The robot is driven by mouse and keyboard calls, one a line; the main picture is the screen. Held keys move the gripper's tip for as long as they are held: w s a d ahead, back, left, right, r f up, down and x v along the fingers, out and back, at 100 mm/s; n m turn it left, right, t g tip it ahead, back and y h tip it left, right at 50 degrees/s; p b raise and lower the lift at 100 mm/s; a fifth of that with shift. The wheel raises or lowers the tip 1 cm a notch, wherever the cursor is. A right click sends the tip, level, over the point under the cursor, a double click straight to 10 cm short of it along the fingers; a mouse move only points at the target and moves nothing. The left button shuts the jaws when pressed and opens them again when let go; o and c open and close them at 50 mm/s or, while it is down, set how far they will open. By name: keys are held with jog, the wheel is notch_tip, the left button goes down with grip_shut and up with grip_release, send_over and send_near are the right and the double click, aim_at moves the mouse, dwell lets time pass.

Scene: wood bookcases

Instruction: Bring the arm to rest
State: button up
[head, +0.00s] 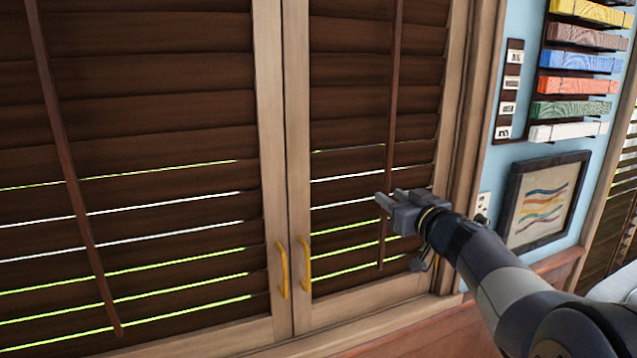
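My gripper (384,200) is at the end of my arm, which reaches in from the lower right. It is raised in front of the right panel of a brown louvred shutter (350,100). Its two grey fingers show a small gap between them, with nothing seen in it. I cannot tell whether the gripper touches the shutter or the tilt rod (391,110) behind it; it seems apart from them.
The shutter's left panel (150,110) has a yellow handle (283,270), and the right panel has another (305,265). On the blue wall at right are a framed picture (541,200), a rack of coloured wood blocks (580,62) and a wall plate (483,204).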

jog(key=shift+f+b, duration=1.2)
jog(key=shift+b, duration=0.35)
jog(key=shift+r, duration=0.1)
